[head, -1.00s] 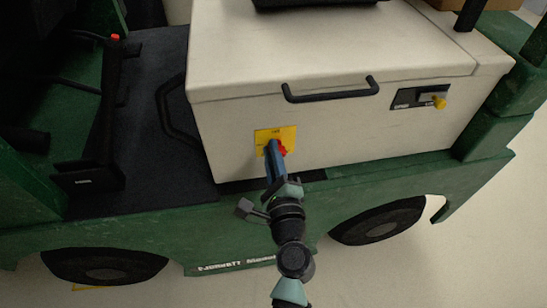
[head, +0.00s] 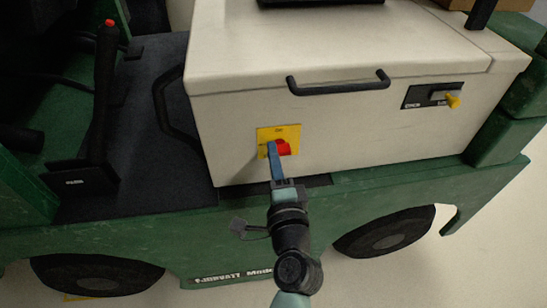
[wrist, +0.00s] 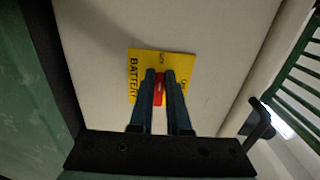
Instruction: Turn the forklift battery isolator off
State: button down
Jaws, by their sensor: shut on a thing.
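The battery isolator is a red knob (head: 283,149) on a yellow plate (head: 291,132) on the cream side panel of the forklift. In the wrist view the yellow plate (wrist: 146,60) shows the word BATTERY, and the red knob (wrist: 158,92) sits between the two blue fingers. My gripper (head: 273,147) is shut on the red knob, with its fingertips close to the plate. The wrist view also shows my gripper (wrist: 160,78) with one finger on each side of the knob. The fingers hide part of the plate and its lettering.
A black handle (head: 338,83) is above the plate on the cream cover (head: 230,120). A black panel with a yellow knob (head: 453,101) is at the right. The green chassis ledge (head: 400,174) runs below. A black lever with a red tip (head: 104,90) stands at the left.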

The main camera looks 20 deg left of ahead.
dwell(0.3)
jog(key=c, duration=0.9)
grip_release()
jog(key=v, duration=1.3)
jog(key=shift+b, duration=0.3)
